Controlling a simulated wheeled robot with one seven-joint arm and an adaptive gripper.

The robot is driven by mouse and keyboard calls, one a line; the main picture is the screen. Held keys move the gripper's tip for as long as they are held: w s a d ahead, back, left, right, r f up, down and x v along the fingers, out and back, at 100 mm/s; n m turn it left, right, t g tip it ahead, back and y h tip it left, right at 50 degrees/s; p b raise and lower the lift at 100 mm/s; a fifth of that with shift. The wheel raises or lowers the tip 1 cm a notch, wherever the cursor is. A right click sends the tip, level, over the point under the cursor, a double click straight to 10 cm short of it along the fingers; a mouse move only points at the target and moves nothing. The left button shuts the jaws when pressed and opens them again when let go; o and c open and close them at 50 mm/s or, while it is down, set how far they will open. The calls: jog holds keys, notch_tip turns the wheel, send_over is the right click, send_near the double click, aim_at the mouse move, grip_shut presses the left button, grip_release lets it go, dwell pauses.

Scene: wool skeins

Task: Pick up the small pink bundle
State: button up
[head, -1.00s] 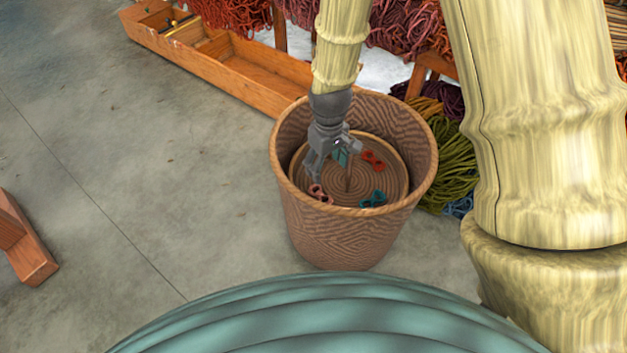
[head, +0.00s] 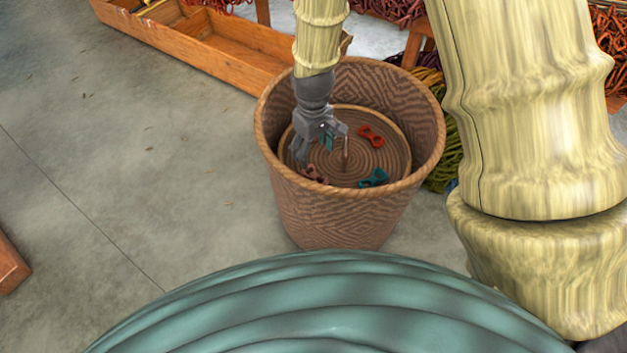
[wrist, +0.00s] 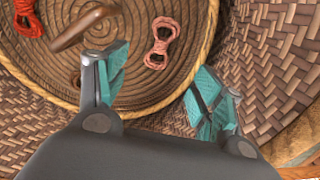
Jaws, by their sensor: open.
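The small pink bundle (wrist: 160,43) lies on the coiled round tray inside the woven basket, near the tray's rim. In the wrist view it is a figure-eight skein, ahead of the gap between my fingers. In the head view the pink bundle (head: 313,174) shows just below my gripper, partly hidden by the basket's front rim. My gripper (head: 322,158) is inside the basket, pointing down. In the wrist view my gripper (wrist: 158,95) is open with teal finger pads, and nothing is between them. It is apart from the bundle.
The basket (head: 335,220) surrounds the gripper with high woven walls. On the coiled tray (wrist: 110,85) are a red bundle (head: 371,136) and a teal bundle (head: 374,178). A brown upright handle (wrist: 85,27) stands near the left finger. A wooden trough (head: 205,45) lies behind.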

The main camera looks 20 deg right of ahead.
jog(key=b, duration=0.2)
send_over(315, 174)
jog(key=f, duration=0.5)
jog(key=shift+w+a+f, duration=0.15)
jog(key=shift+w+f, duration=0.1)
jog(key=shift+f, duration=0.15)
jog(key=f+b, duration=0.2)
jog(key=f, duration=0.1)
jog(key=f+b, duration=0.1)
jog(key=f, duration=0.1)
jog(key=shift+s+b, duration=0.3)
jog(key=c, duration=0.8)
